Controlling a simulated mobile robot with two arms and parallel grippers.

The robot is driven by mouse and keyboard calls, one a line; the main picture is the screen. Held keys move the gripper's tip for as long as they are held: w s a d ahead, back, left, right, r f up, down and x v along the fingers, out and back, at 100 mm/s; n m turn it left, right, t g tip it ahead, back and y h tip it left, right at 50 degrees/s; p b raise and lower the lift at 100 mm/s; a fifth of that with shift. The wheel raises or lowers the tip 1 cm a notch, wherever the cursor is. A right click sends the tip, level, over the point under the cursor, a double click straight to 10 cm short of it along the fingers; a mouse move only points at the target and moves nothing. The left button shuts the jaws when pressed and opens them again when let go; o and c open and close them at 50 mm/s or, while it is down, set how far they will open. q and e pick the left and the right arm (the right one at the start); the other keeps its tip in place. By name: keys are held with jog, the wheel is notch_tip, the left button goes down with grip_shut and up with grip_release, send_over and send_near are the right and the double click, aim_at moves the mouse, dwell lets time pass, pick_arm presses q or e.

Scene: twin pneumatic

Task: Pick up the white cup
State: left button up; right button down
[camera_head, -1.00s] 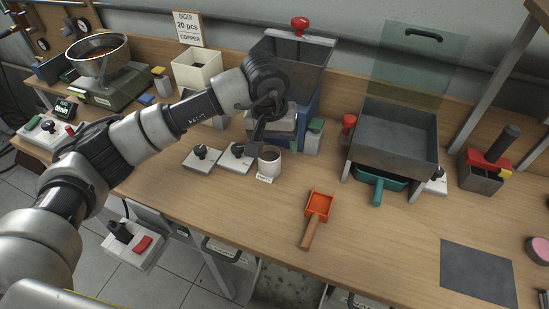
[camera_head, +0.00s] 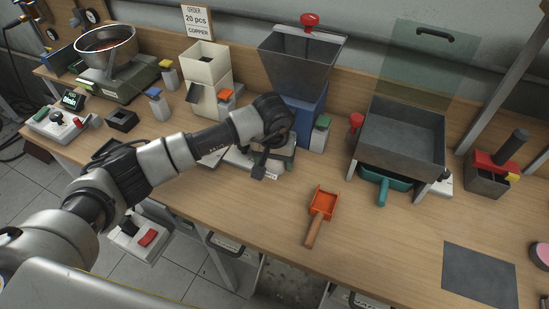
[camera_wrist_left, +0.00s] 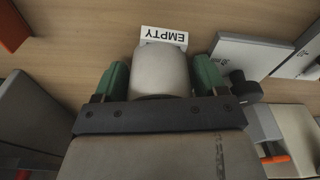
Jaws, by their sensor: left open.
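The white cup (camera_wrist_left: 160,72) shows in the left wrist view, with a small label reading EMPTY (camera_wrist_left: 164,37) just beyond it. My left gripper (camera_wrist_left: 160,84) is open, with one green-padded finger on each side of the cup; I cannot tell whether the pads touch it. In the head view my left gripper (camera_head: 259,169) is low over the table in front of the blue-based hopper, and it hides most or all of the cup. My right gripper is in neither view.
An orange scoop (camera_head: 321,203) lies right of my left gripper. A grey hopper (camera_head: 298,68) stands behind it, and a grey tray (camera_head: 403,135) stands to the right. White switch plates (camera_wrist_left: 260,55) lie close to the cup. The front right table (camera_head: 385,240) is mostly clear.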

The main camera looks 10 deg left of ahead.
pick_arm(q)
jog(key=shift+w+f, duration=0.15)
jog(key=shift+f, duration=0.15)
jog(key=shift+r, duration=0.1)
jog(key=c, duration=0.7)
jog(key=shift+r, duration=0.1)
jog(key=shift+c, duration=0.2)
